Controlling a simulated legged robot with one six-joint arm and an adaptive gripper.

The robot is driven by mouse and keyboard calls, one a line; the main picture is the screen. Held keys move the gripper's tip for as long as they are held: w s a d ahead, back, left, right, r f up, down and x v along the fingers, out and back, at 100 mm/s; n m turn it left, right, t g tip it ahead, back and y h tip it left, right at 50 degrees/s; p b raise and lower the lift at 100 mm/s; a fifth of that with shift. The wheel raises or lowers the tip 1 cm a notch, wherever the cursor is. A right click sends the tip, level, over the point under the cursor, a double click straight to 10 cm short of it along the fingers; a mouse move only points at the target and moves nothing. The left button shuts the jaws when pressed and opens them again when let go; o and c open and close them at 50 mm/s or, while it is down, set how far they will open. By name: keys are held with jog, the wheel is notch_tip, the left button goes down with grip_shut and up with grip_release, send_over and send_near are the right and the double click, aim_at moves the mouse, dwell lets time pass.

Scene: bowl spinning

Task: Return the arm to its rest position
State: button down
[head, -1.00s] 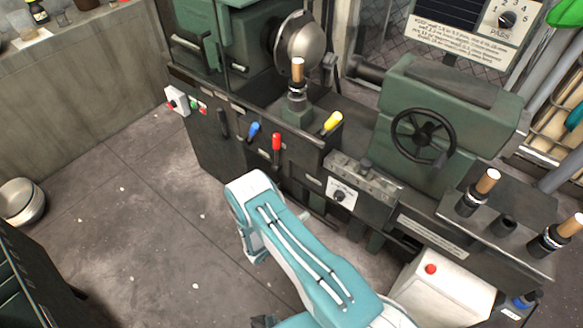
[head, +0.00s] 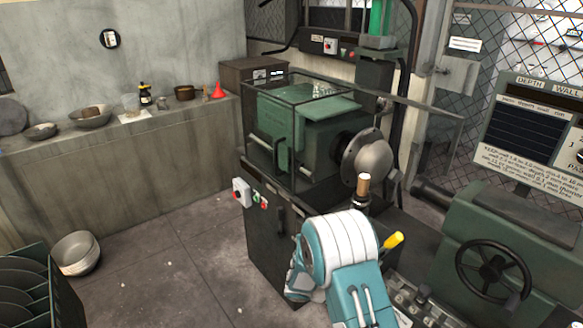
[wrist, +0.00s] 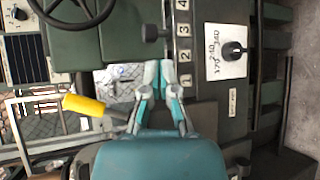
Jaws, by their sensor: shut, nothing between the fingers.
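My arm (head: 345,255) shows in the head view as teal and white links at the lower middle, in front of the green lathe. In the wrist view my gripper (wrist: 158,66) is shut and empty, its teal and grey fingers together. It is in front of the lathe's dark panel, close to a strip of numbered steps (wrist: 183,55). The gripper is not visible in the head view. I cannot tell whether the fingers touch the machine.
The lathe has a round metal chuck (head: 366,160), a yellow-handled lever (head: 393,241) and a black handwheel (head: 493,268). A bench (head: 200,125) with bowls stands at the back left. A metal bowl (head: 76,253) sits on the floor. Open floor lies left of the lathe.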

jog(key=s+a+r+m+t+y, duration=0.1)
jog(key=s+a+r+t+y, duration=0.1)
jog(key=s+r+y, duration=0.5)
jog(key=s+a+r+t+y, duration=0.3)
jog(key=s+r+y, duration=0.4)
jog(key=s+r, duration=0.9)
notch_tip(320, 180, up, 5)
jog(key=shift+s+r+m+t+y, duration=0.15)
jog(key=shift+m+t+y, duration=0.2)
jog(key=shift+t, duration=0.25)
